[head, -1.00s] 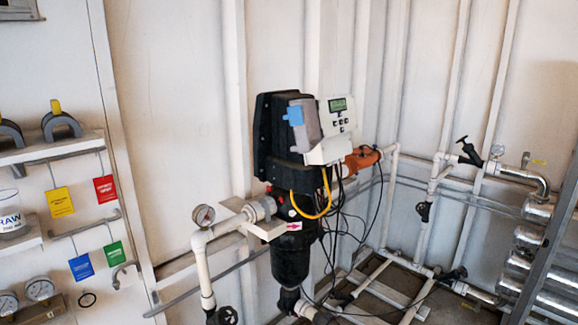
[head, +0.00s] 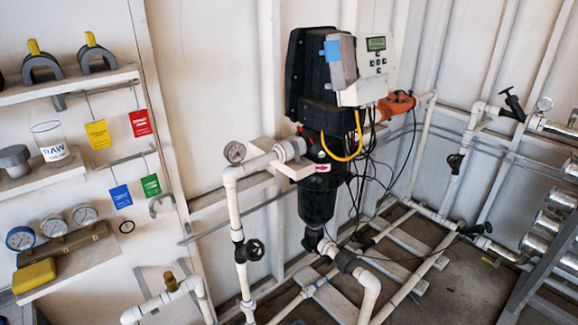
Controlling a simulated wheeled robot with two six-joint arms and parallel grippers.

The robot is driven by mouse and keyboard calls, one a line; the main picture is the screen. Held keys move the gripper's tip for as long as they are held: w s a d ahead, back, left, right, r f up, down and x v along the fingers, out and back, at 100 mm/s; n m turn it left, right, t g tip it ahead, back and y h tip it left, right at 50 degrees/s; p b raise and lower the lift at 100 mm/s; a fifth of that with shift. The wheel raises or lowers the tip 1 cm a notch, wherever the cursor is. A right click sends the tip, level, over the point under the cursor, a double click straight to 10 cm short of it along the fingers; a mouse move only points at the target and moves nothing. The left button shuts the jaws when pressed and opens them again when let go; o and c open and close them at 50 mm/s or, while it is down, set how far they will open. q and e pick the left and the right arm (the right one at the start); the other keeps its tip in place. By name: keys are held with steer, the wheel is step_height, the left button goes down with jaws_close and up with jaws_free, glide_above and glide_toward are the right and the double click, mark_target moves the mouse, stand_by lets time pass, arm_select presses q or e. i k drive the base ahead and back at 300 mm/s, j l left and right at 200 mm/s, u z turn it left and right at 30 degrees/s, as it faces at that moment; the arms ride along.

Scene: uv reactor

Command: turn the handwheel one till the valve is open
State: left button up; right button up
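Several black valve handles show in the head view. One round black handwheel (head: 250,250) sits on the white vertical pipe (head: 235,210) below the pressure gauge. Another black handwheel (head: 455,162) is on a vertical pipe at the right. A black valve handle (head: 512,103) stands tilted at the upper right, and a further one (head: 475,230) is low on the right. I cannot tell which of them is handwheel one, or whether its valve is open. Neither of my grippers is in view.
The black filter housing (head: 317,205) hangs under the controller box (head: 365,68), with loose cables beside it. Shelves at the left hold gauges (head: 54,226), a glass (head: 50,141) and a yellow case (head: 34,275). Pipes and pale beams cross the floor.

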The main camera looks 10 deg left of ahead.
mark_target(254, 250)
steer(key=i+l+u, duration=0.35)
steer(key=l, duration=0.35)
steer(key=i+l+u, duration=0.15)
steer(key=i+l, duration=0.15)
steer(key=l, duration=0.1)
